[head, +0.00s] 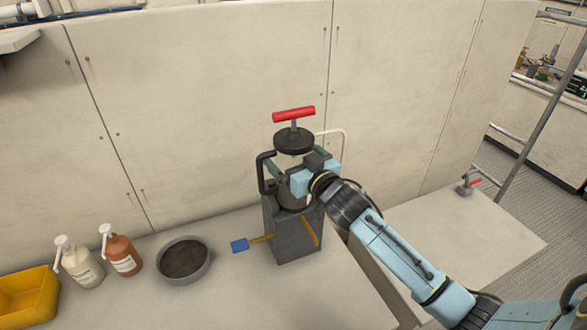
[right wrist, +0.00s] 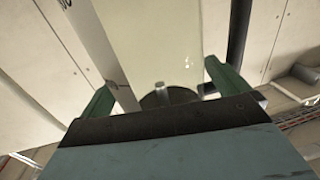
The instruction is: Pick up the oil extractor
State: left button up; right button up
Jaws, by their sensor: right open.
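The oil extractor (head: 293,140) stands upright near the back wall, with a red T-handle on top, a black round cap, a pale body and a black side handle. My right gripper (head: 286,166) is at its body just below the cap. In the right wrist view the open green fingers (right wrist: 160,90) lie on either side of the pale body (right wrist: 158,40), and I see no clear grip on it. The extractor's lower part is partly hidden by my gripper and a dark grey box. My left gripper is not in view.
The dark grey box (head: 292,238) stands at the extractor's foot, with a blue-ended tool (head: 240,245) sticking out to the left. A grey bowl (head: 183,260), an orange bottle (head: 122,254), a white bottle (head: 80,266) and a yellow bin (head: 25,298) stand left. The bench front is clear.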

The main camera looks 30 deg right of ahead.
jog(key=c, duration=1.3)
jog(key=shift+r, duration=0.15)
jog(key=shift+c, duration=0.7)
